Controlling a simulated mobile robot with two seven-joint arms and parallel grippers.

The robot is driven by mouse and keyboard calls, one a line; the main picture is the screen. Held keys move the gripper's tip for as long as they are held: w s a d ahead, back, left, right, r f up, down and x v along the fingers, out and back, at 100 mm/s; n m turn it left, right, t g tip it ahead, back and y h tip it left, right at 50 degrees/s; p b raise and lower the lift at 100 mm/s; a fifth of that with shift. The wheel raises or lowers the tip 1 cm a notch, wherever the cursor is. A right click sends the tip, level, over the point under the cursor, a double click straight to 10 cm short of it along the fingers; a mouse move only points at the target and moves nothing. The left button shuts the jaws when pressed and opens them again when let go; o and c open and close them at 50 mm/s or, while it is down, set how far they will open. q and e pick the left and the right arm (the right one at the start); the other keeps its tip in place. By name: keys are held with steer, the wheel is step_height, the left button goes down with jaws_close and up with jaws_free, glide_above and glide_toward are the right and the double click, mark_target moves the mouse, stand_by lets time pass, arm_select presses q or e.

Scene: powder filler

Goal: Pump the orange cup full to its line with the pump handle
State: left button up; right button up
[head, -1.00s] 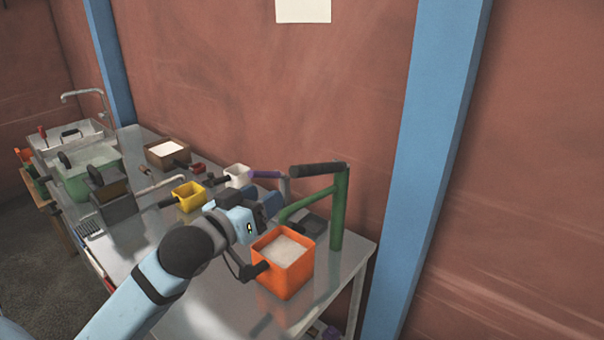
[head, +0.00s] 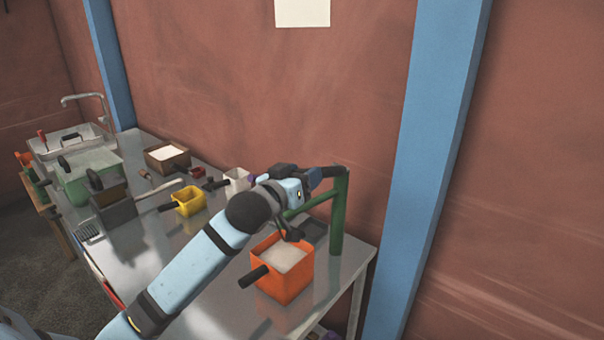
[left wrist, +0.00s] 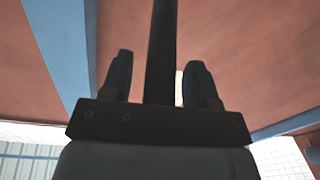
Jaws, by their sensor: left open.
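The orange cup (head: 270,287) stands on the metal table below the pump, its black handle pointing left. Pale powder (head: 283,257) shows inside it; I cannot make out a fill line. The green pump post (head: 339,220) rises behind the cup's right side. The dark pump handle (head: 336,169) runs left from its top, mostly hidden by my left gripper (head: 320,178). In the left wrist view, the dark handle bar (left wrist: 161,45) lies between the two fingers of my left gripper (left wrist: 160,85), with gaps on both sides. My left gripper is open. My right gripper is out of view.
A yellow cup (head: 187,203), a white cup (head: 236,178) and a brown box of white powder (head: 168,160) stand further left on the table. A green bin (head: 90,178) and a sink (head: 70,140) lie beyond.

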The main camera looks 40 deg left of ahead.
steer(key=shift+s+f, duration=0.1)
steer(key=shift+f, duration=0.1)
arm_select(q)
jaws_close()
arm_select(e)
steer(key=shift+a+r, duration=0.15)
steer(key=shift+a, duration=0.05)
arm_select(q)
steer(key=shift+f, duration=0.15)
